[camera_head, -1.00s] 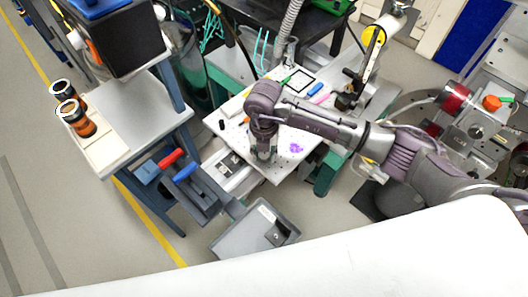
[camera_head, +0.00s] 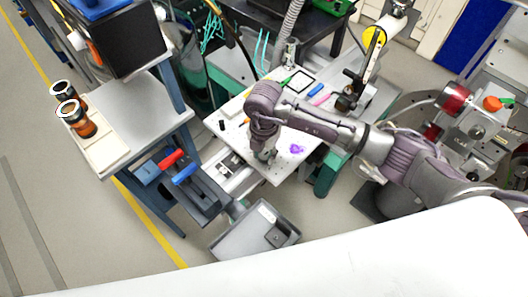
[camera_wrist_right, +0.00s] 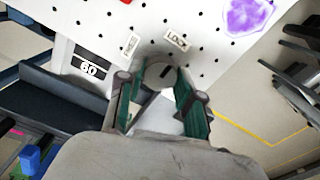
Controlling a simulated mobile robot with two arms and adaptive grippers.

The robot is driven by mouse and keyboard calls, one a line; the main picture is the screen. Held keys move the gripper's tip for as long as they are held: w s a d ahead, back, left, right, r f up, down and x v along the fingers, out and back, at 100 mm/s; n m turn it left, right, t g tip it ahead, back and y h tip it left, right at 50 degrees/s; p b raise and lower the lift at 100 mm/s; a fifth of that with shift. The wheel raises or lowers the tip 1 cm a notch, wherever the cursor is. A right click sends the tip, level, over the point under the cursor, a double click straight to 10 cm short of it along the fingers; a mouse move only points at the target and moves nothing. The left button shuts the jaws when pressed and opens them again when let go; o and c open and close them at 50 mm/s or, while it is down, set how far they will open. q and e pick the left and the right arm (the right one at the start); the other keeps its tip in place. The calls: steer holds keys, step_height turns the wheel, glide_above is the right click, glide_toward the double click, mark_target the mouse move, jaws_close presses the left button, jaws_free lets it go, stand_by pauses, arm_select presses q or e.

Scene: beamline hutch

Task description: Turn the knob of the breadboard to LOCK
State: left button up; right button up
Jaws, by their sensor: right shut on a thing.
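The white breadboard (camera_head: 233,107) is a plate with a grid of holes; its edge part also shows in the right wrist view (camera_wrist_right: 205,62). The knob (camera_wrist_right: 158,73) is round and grey with a dark mark slanting to the upper right. A LOCK label (camera_wrist_right: 177,40) lies just above and right of it, and another small label (camera_wrist_right: 130,44) lies to the upper left. My right gripper (camera_head: 265,156) points down at the board's near edge. In the wrist view its green-padded fingers (camera_wrist_right: 157,84) are shut on the knob, one on each side. My left gripper is not in view.
A purple patch (camera_wrist_right: 248,14) and blue and pink pens (camera_head: 315,89) are on the board. A grey tray (camera_head: 232,243) stands below the board. A side table (camera_head: 160,110) with amber bottles is at left.

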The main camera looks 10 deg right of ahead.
mark_target(264, 156)
steer(key=o, duration=1.2)
steer(key=shift+c, duration=0.2)
step_height(264, 156, up, 12)
